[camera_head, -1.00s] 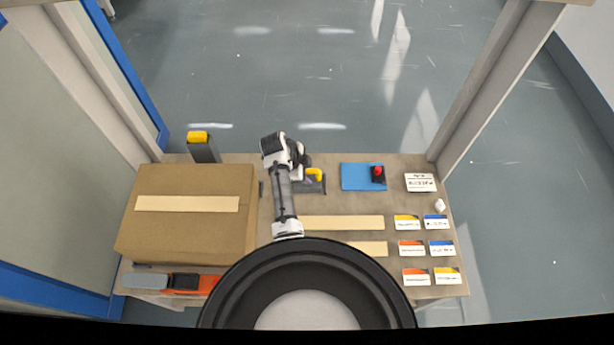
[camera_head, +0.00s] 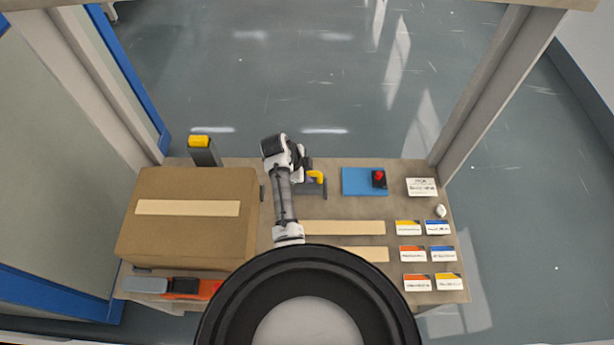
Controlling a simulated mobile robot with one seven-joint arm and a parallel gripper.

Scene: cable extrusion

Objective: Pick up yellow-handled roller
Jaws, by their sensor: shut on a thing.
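The yellow-handled roller (camera_head: 316,177) is near the back middle of the table, just right of my arm's end. Its yellow handle shows, with a dark grey part around and below it. My gripper (camera_head: 306,170) is at the handle's left end and is shut on it. The fingers are small and partly hidden by my wrist. Whether the roller is clear of the tabletop cannot be told from this overhead view.
A large cardboard box (camera_head: 185,240) stands left of my arm. A yellow-topped grey post (camera_head: 203,150) is behind it. A blue mat (camera_head: 358,182) with a red-and-black item (camera_head: 379,179) lies to the right. Several labelled cards and wooden strips (camera_head: 342,228) lie in front.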

